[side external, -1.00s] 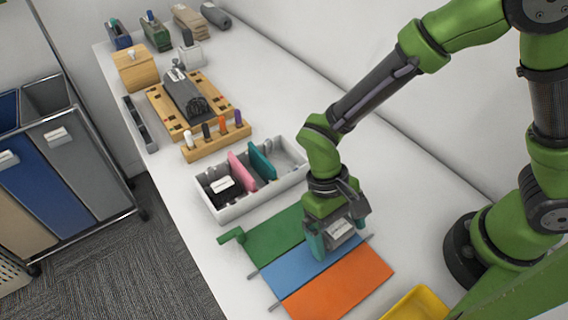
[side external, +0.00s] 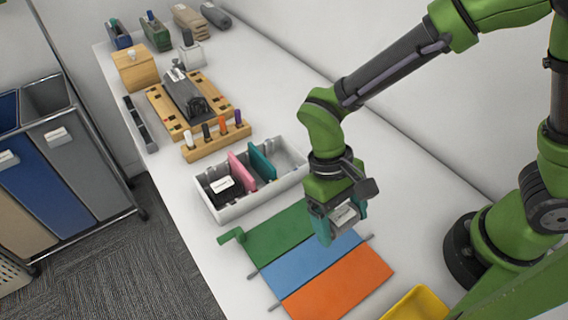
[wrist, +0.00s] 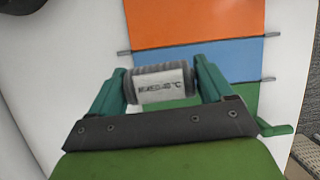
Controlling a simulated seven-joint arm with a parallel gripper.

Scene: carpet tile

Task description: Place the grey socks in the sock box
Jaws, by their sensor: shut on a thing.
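My gripper (side external: 340,226) is shut on a rolled grey bundle, the grey socks (wrist: 160,84), with a white label band around it; the print is too small to read. The jaws press on its two ends. My gripper holds it above the blue strip of the folding mat. The sock box (side external: 232,210) is a white open tray to the left of my gripper. A pink divider (side external: 242,172) and a teal divider (side external: 262,162) split it. Its near-left compartment holds a dark bundle with a white tag (side external: 222,184). The far-right compartment looks empty.
The mat has green (side external: 280,236), blue (side external: 290,266) and orange (side external: 338,284) strips. A yellow tray (side external: 418,305) is at the front.

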